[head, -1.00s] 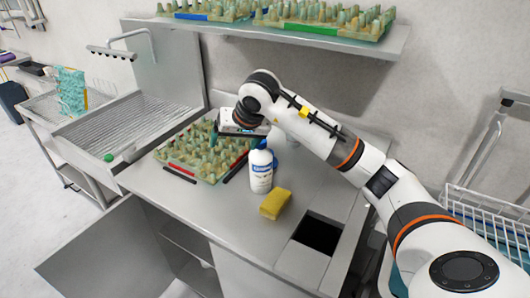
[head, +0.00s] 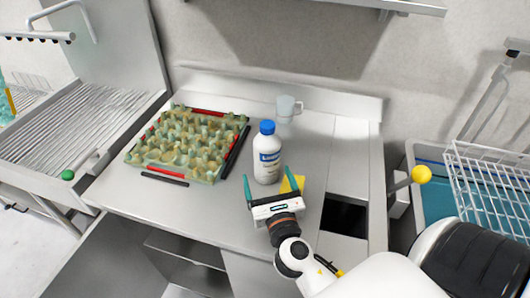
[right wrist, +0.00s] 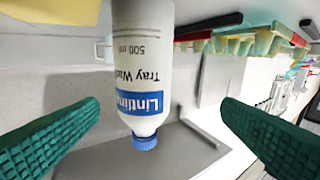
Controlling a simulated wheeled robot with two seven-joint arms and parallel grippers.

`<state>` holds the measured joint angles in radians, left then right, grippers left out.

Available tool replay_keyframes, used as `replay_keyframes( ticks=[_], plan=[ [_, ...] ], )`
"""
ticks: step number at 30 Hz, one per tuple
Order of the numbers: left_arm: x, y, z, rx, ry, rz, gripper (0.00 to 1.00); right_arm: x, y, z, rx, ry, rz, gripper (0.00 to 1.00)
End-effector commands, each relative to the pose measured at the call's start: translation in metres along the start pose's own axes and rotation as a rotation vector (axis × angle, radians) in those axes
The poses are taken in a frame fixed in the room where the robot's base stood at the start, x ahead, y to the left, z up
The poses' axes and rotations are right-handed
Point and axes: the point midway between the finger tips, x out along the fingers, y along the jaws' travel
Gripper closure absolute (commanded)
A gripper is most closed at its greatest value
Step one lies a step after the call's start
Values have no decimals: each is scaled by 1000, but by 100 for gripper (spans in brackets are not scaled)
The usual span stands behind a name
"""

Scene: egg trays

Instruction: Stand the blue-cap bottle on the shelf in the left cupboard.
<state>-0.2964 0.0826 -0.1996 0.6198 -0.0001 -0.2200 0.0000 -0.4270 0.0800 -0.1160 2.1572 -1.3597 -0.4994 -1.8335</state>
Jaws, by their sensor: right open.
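The white bottle with a blue cap (head: 267,160) stands upright on the grey counter, and its label faces me. It also shows upside down in the right wrist view (right wrist: 145,60). My right gripper (head: 273,181) is open, low at the near side of the bottle, with its green fingers spread to either side. In the right wrist view the bottle shows between the fingers, with a gap on each side. The open cupboard under the counter's left part shows its shelf (head: 186,258), with bare room on it. My left gripper is not in view.
An egg tray (head: 201,178) with red edge strips lies left of the bottle, with a black bar between. A yellow sponge (head: 291,184) lies just behind the right gripper. A clear mug (head: 286,108) stands at the back. A dark square opening (head: 345,217) is at right.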

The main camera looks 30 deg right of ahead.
Motion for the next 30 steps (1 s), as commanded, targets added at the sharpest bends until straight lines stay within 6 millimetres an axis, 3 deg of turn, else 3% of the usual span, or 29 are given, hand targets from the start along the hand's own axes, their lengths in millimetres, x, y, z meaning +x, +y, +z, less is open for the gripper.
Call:
replay_keyframes(
  ticks=[4, 12, 20, 30],
  plan=[
    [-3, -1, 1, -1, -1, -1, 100, -2, 16, 12, 28, -49, 67, 12],
    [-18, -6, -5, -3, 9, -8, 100, 45, 18, 12, 26, -47, 66, 12],
    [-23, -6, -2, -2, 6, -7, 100, 66, 19, 14, 25, -47, 65, 12],
    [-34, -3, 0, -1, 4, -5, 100, 110, 19, 14, 26, -46, 63, 12]
  ],
)
